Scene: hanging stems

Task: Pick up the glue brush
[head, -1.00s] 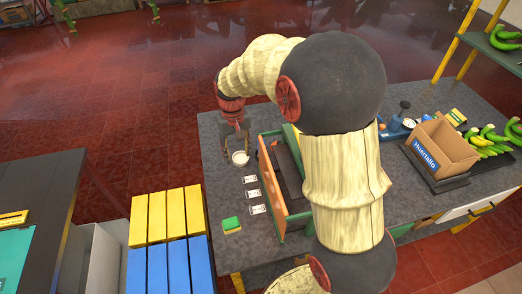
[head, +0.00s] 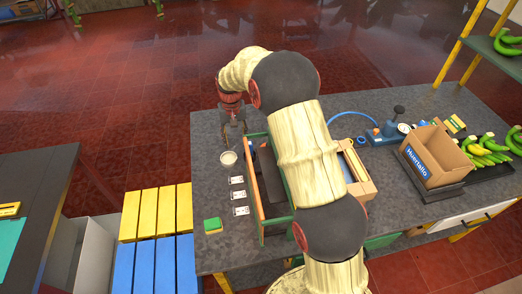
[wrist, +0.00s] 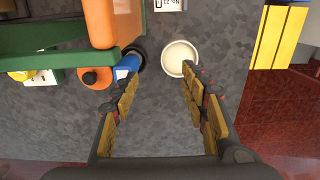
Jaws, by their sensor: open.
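My gripper (head: 236,137) is open and empty above the table, near a white cup of pale content (head: 228,158). In the wrist view the cup (wrist: 179,58) lies by the right finger of my gripper (wrist: 160,78). A blue piece (wrist: 127,64) beside a dark round holder (wrist: 136,57) shows at the left fingertip, which partly covers it. I cannot tell whether the blue piece is the glue brush; no bristles show. Whether the finger touches it is unclear.
A green-framed wooden tray (head: 257,187) stands right of the cup; an orange object (wrist: 99,22) shows beside it. A cardboard box (head: 437,158) stands far right. The table's left edge is close.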

